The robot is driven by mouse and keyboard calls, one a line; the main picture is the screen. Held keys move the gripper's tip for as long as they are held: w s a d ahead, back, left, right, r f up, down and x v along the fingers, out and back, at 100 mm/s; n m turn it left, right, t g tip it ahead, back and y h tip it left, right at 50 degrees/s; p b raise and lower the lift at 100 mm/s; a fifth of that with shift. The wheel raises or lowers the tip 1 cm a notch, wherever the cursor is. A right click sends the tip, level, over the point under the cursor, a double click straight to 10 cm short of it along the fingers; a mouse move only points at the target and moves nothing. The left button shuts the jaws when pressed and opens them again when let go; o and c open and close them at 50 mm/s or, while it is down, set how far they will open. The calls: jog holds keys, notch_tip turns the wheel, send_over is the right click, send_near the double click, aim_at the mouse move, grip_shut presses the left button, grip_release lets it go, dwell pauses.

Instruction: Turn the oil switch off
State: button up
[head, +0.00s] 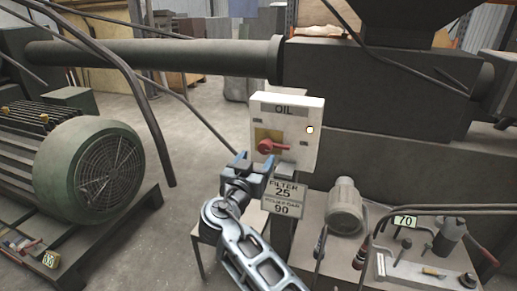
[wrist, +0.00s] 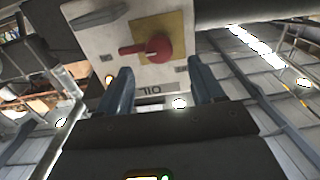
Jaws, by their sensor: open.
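The oil switch is a red rotary handle (head: 272,146) on a yellow plate, on the front of a white box (head: 307,145) labelled OIL. In the head view the handle lies about level, its lever pointing right. The wrist view shows the box upside down, with the red handle (wrist: 152,48) pointing left. My gripper (head: 254,170) is just below and left of the handle in the head view, open and empty. In the wrist view its two blue-grey fingers (wrist: 160,90) stand apart, with the handle beyond them. They do not appear to touch it.
A large green motor (head: 95,170) stands at left. A bench with a small grey motor (head: 345,207) and fittings is at right. Dark cables (head: 130,85) hang at left. A thick pipe (head: 160,54) runs behind.

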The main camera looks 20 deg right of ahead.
aim_at(264, 149)
jog(key=shift+p+x, duration=0.4)
jog(key=shift+x, duration=2.3)
jog(key=shift+c, duration=0.4)
jog(key=c, duration=1)
